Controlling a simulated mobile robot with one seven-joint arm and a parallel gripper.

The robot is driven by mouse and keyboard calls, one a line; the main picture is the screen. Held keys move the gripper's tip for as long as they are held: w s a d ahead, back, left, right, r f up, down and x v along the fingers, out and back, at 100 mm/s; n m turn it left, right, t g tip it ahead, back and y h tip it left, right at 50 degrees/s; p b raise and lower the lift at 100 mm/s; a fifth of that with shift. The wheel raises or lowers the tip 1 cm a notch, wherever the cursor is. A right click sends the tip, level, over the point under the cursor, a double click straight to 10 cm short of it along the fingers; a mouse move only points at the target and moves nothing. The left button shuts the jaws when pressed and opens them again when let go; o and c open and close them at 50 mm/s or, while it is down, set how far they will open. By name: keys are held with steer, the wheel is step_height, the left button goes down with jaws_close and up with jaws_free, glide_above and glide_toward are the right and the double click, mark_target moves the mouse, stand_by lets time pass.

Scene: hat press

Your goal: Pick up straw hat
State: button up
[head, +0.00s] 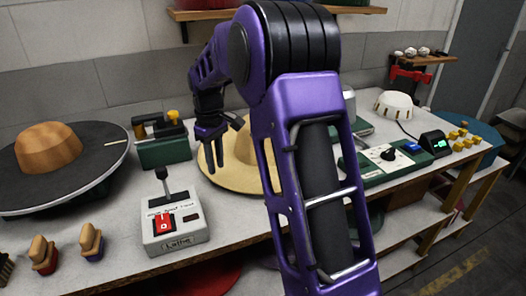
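The straw hat (222,168) lies on the workbench near the middle of the head view. It is pale yellow with a wide round brim and a raised crown. My purple arm hides its right part. My gripper (220,160) is over the left part of the hat, fingers pointing down and spread apart, with nothing seen between them. I cannot tell whether a fingertip touches the brim.
A control box with a lever and red switch (172,222) stands in front of the hat. A wooden hat block on a dark disc (50,150) is at left. A green tool (160,148) stands behind. A green control panel (385,160) and white cap form (393,104) are at right.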

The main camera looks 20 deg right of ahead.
mark_target(220, 181)
steer(key=f, duration=0.2)
steer(key=f+b, duration=0.1)
steer(key=f, duration=0.2)
steer(key=shift+s+d+f, duration=0.2)
steer(key=shift+f, duration=0.1)
jaws_close()
